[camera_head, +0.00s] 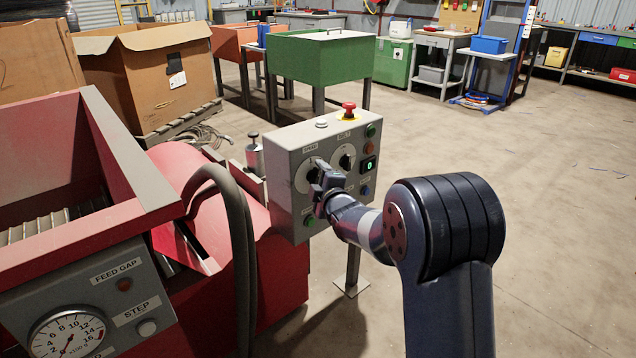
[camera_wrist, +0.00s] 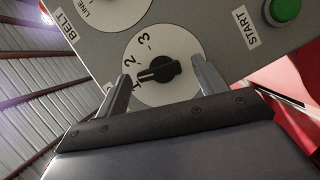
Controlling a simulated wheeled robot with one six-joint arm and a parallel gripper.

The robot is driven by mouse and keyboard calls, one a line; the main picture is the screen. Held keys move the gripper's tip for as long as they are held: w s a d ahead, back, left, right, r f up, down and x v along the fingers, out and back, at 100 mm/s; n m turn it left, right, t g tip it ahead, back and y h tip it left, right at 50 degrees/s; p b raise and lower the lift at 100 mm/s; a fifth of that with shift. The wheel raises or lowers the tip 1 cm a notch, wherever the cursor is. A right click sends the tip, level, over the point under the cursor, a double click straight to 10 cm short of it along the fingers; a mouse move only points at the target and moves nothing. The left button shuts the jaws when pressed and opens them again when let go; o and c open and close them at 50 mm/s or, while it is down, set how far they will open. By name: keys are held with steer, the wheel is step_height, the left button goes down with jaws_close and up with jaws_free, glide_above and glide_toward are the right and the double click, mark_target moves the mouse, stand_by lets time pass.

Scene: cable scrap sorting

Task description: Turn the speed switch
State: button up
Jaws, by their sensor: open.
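The speed switch (camera_wrist: 160,70) is a black knob on a white dial marked 1, 2 and 3. Its white mark points to the side of the 1 and 2; I cannot tell exactly which it meets. My gripper (camera_wrist: 161,67) is open in the wrist view, with one finger on each side of the knob and visible gaps between. In the head view, my gripper (camera_head: 322,182) is at the front of the grey control box (camera_head: 293,222) and hides the speed knob; part of its white dial (camera_head: 303,178) shows.
The belt dial (camera_head: 346,157) sits close to the right of the speed dial. A green start button (camera_wrist: 285,10) is on the same panel, and a red emergency button (camera_head: 348,108) is on top. A red machine (camera_head: 215,225) stands at left.

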steer(key=shift+w, duration=0.1)
steer(key=shift+c, duration=0.2)
steer(key=c, duration=1)
steer(key=shift+o, duration=0.2)
